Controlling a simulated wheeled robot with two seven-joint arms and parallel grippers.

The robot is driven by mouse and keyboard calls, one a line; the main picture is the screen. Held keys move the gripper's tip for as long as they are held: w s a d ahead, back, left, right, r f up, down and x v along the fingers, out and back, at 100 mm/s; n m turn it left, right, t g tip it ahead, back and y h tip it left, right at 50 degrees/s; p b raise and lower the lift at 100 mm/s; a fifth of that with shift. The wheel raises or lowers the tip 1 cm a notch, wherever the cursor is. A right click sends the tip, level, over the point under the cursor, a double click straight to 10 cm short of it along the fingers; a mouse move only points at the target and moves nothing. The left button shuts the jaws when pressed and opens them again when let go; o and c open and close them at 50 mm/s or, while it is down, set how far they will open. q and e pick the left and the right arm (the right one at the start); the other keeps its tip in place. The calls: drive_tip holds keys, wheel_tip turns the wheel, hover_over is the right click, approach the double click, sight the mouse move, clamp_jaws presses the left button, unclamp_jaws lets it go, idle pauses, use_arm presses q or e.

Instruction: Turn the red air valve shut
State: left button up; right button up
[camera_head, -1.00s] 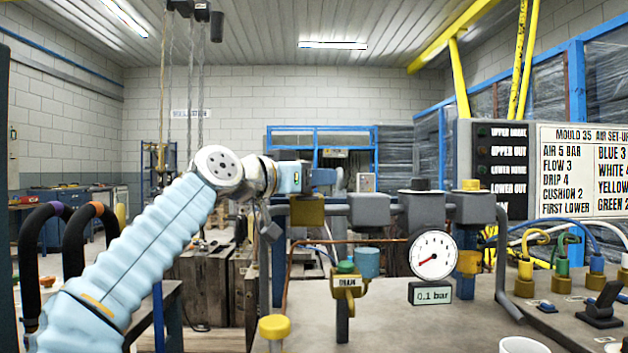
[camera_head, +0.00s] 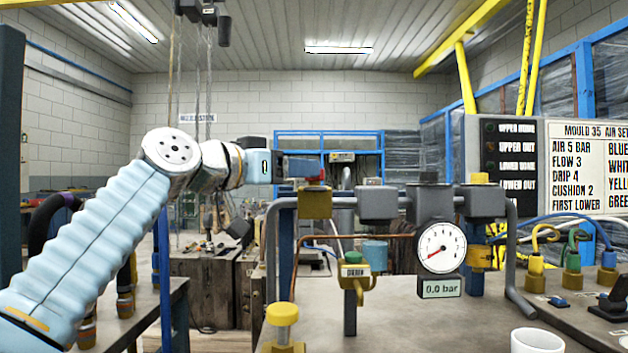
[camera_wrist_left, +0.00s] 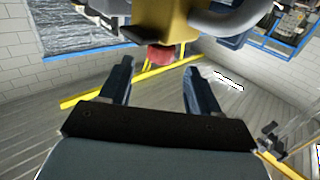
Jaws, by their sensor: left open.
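The red valve knob (camera_head: 315,182) sits on top of a brass valve body (camera_head: 315,204) on the grey air pipe. My left gripper (camera_head: 304,167) is level with the knob's top and hides part of it in the head view. In the left wrist view the gripper (camera_wrist_left: 155,75) is open, its two dark fingers apart. The red knob (camera_wrist_left: 160,54) shows between and just beyond the fingertips, with the brass body (camera_wrist_left: 160,22) behind it. I see no finger clearly touching it. The gauge (camera_head: 441,247) has a display (camera_head: 440,288) reading 0.0 bar. My right gripper is not in view.
Grey blocks (camera_head: 379,203) continue along the pipe to the right. Below stand a green-topped drain valve (camera_head: 354,268) and a yellow knob (camera_head: 282,315). A white mug (camera_head: 537,341) stands on the bench (camera_head: 400,325) at the front. Coloured hoses (camera_head: 545,235) are at the right.

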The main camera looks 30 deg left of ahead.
use_arm(q)
drive_tip(key=v, duration=0.6)
drive_tip(key=shift+s+b, duration=0.2)
drive_tip(key=shift+b, duration=0.25)
